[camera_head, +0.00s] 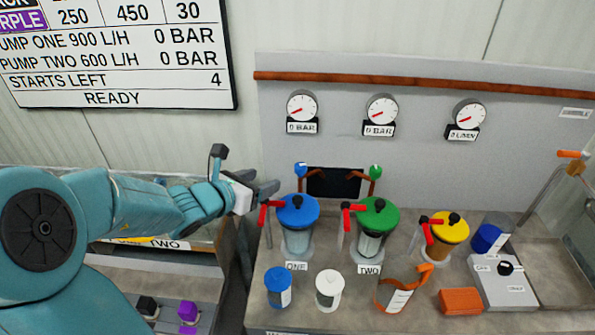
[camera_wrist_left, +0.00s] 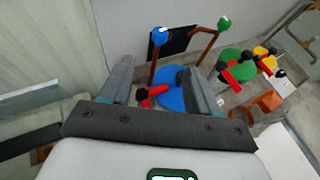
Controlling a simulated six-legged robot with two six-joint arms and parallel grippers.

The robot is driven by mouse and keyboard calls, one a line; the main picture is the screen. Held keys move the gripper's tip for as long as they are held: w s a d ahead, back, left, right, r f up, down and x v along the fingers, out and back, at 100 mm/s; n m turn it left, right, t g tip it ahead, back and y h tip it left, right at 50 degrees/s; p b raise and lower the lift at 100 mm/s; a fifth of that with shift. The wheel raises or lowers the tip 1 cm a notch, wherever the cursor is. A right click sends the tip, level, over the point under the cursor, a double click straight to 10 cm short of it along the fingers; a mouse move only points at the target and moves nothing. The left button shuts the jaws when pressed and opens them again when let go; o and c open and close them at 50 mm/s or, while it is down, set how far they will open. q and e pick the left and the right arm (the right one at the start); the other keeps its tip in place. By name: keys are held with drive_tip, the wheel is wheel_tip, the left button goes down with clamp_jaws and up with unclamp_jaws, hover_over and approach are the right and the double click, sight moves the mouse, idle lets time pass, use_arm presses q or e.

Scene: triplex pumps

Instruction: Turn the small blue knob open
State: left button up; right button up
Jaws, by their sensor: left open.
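The small blue knob (camera_head: 300,170) sits on top of a copper pipe behind the blue-lidded pump ONE. In the left wrist view the knob (camera_wrist_left: 158,36) shows beyond my fingertips, with its pipe running down between them. My left gripper (camera_head: 266,191) is open and empty, to the left of the knob and apart from it. In the left wrist view the gripper (camera_wrist_left: 157,68) has its two fingers spread, with a red lever (camera_wrist_left: 152,95) and the blue lid (camera_wrist_left: 172,92) seen between them. My right gripper is not in view.
A green knob (camera_head: 375,171) stands on a matching pipe to the right, past a dark panel (camera_head: 335,184). The green pump lid (camera_head: 378,213) and yellow pump lid (camera_head: 451,228) stand further right. Blue and white jars (camera_head: 328,290) stand in front. A wall with gauges (camera_head: 382,109) rises behind.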

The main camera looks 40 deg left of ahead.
sight(298, 167)
use_arm(q)
drive_tip(key=p+x, duration=0.1)
drive_tip(key=x, duration=1.5)
drive_tip(key=shift+f, duration=0.2)
drive_tip(key=shift+c, duration=0.2)
drive_tip(key=shift+r+p, duration=0.1)
drive_tip(key=shift+p, duration=0.2)
drive_tip(key=c, duration=1)
